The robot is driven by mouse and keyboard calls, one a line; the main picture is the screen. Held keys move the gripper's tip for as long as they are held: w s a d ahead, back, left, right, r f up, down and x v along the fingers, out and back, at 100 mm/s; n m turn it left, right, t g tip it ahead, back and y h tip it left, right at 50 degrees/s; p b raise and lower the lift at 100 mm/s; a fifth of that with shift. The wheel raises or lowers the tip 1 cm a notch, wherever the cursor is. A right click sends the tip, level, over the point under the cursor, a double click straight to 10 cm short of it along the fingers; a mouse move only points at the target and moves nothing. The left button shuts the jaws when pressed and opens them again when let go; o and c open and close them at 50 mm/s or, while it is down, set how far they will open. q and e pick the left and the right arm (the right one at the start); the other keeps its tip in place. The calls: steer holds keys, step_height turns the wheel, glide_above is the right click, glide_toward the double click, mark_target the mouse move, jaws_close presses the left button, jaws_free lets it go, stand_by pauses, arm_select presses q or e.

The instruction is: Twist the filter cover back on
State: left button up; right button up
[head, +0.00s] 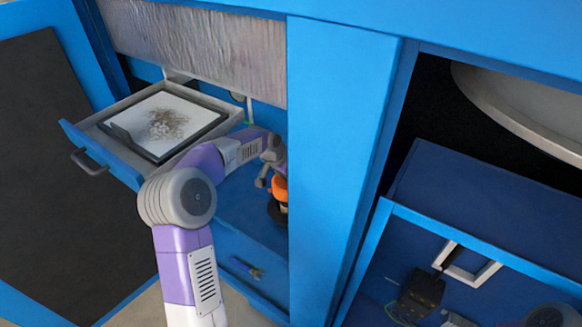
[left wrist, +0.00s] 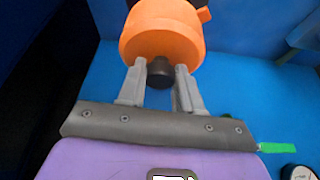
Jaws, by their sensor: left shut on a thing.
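The orange, round filter cover (left wrist: 162,30) fills the top middle of the left wrist view, with a small tab at its right side. A short dark knob (left wrist: 160,73) sticks out of its near face. My left gripper (left wrist: 160,82) has one finger on each side of this knob and is shut on it. In the head view the orange cover (head: 279,188) shows partly behind my left gripper (head: 264,182), with a black round part (head: 277,209) below it. Whether the cover is seated or loose cannot be told. My right gripper is not in view.
A blue cabinet post (head: 335,140) stands close to the right of the cover. An open drawer (head: 110,158) with a framed dirty panel (head: 165,122) juts out at the left, near my left arm. A blue shelf (head: 240,205) lies under the gripper.

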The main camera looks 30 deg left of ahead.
mark_target(284, 183)
arm_select(q)
steer(key=shift+s+f+b, duration=0.15)
steer(key=shift+f+b, duration=0.5)
steer(key=shift+f, duration=0.05)
step_height(284, 183, down, 2)
steer(key=shift+f+b, duration=0.1)
steer(key=shift+b, duration=0.7)
steer(key=shift+f+b, duration=0.4)
steer(key=shift+f, duration=1.8)
steer(key=shift+f, duration=0.1)
